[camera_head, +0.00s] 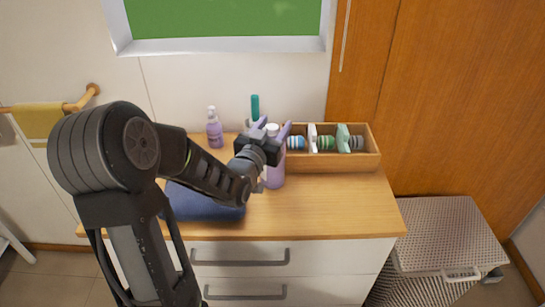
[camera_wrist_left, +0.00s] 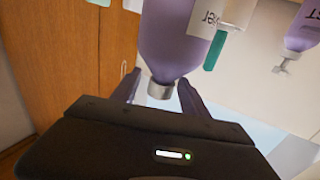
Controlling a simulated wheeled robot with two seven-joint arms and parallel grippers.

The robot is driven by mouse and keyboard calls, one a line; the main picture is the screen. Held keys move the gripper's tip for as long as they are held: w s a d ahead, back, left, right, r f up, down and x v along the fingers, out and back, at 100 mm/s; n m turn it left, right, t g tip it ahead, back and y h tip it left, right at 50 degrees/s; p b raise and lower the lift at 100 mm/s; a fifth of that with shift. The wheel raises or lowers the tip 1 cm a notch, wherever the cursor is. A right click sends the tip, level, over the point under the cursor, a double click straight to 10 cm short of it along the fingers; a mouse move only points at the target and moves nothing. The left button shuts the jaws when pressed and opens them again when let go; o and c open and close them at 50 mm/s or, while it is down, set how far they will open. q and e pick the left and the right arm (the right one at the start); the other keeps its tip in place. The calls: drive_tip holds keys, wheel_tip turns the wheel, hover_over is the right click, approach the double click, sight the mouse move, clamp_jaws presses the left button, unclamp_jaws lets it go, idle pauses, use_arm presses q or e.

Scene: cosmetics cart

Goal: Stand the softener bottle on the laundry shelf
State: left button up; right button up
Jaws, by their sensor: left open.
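A purple bottle with a light cap (camera_head: 276,178) stands upright on the wooden top of the drawer unit; I take it to be the softener bottle. In the left wrist view the purple bottle (camera_wrist_left: 172,40) appears upside down, with part of a white label. My left gripper (camera_head: 270,128) is open at the bottle's cap end. In the left wrist view its two fingers (camera_wrist_left: 158,94) lie on either side of the silvery cap, with gaps visible. Whether they touch it cannot be told. My right gripper is not in view. No shelf is clearly identifiable.
A wooden box (camera_head: 335,164) with rolled items and dividers stands right of the bottle. A purple spray bottle (camera_head: 214,132) and a teal-topped item (camera_head: 255,106) stand behind. A folded blue cloth (camera_head: 203,207) lies at left. The front right of the top (camera_head: 340,210) is clear.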

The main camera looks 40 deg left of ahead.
use_arm(q)
drive_tip(key=shift+x, duration=0.95)
clamp_jaws()
idle(1.1)
